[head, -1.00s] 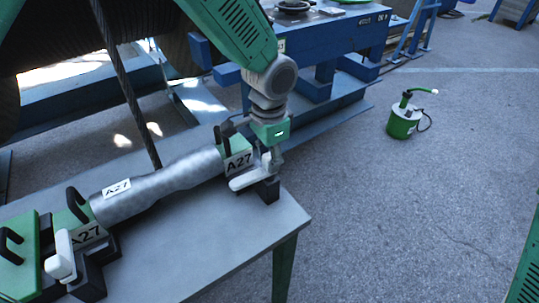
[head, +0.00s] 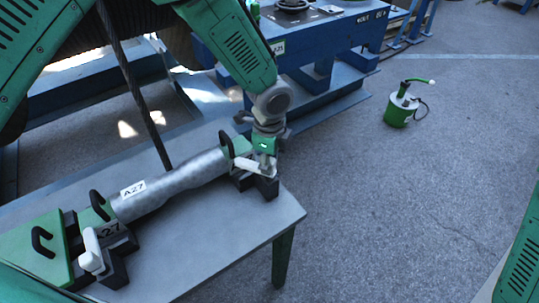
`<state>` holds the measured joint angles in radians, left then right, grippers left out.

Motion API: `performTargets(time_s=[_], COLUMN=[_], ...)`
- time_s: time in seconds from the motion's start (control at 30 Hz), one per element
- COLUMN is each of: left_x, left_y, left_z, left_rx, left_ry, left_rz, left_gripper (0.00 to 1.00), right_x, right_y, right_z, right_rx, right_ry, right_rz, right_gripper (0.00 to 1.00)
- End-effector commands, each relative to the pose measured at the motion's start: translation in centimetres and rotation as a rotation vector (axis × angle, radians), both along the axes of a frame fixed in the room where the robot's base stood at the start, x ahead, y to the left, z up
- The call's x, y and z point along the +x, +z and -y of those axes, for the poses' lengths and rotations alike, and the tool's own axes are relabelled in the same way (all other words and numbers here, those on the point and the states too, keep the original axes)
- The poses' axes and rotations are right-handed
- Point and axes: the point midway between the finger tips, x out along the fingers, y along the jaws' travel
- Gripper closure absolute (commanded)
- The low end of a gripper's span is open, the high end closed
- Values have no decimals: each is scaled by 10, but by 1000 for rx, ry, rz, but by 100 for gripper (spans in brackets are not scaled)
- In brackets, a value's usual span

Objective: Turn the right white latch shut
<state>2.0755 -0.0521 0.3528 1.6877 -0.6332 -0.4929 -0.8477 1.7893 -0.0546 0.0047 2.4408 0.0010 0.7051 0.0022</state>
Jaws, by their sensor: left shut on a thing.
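The right white latch (head: 253,166) sits on the black clamp block at the right end of the silver cable joint (head: 170,188). Its bar lies across the clamp, slanting down to the right. My left gripper (head: 265,163) comes down from above and is shut on the latch near its right part; the fingertips are partly hidden. The left white latch (head: 92,250) stands upright on the left clamp (head: 116,265). My right gripper is out of view; only a green part of my own body shows at the lower right.
The grey table (head: 215,248) has clear room in front of the joint. A green panel with a black handle (head: 42,242) lies at its left end. A dark cable (head: 135,85) runs above the joint. A green canister (head: 400,108) stands on the floor at right.

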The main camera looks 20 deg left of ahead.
Motion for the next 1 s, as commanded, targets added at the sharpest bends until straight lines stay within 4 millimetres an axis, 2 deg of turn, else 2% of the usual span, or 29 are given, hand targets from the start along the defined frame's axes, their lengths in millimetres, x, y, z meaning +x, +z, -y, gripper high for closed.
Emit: performTargets(time_s=[0.1,0.5,1.0], left_x=[4,5,5], left_y=[5,5,4], left_z=[2,2,2], left_rx=[-7,-7,-4], left_ry=[-109,-434,-602], left_rz=[11,13,14], left_gripper=[100,100,100], right_x=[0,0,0], right_y=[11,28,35], right_z=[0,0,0], right_rx=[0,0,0], right_ry=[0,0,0], right_rz=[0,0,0], right_gripper=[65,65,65])
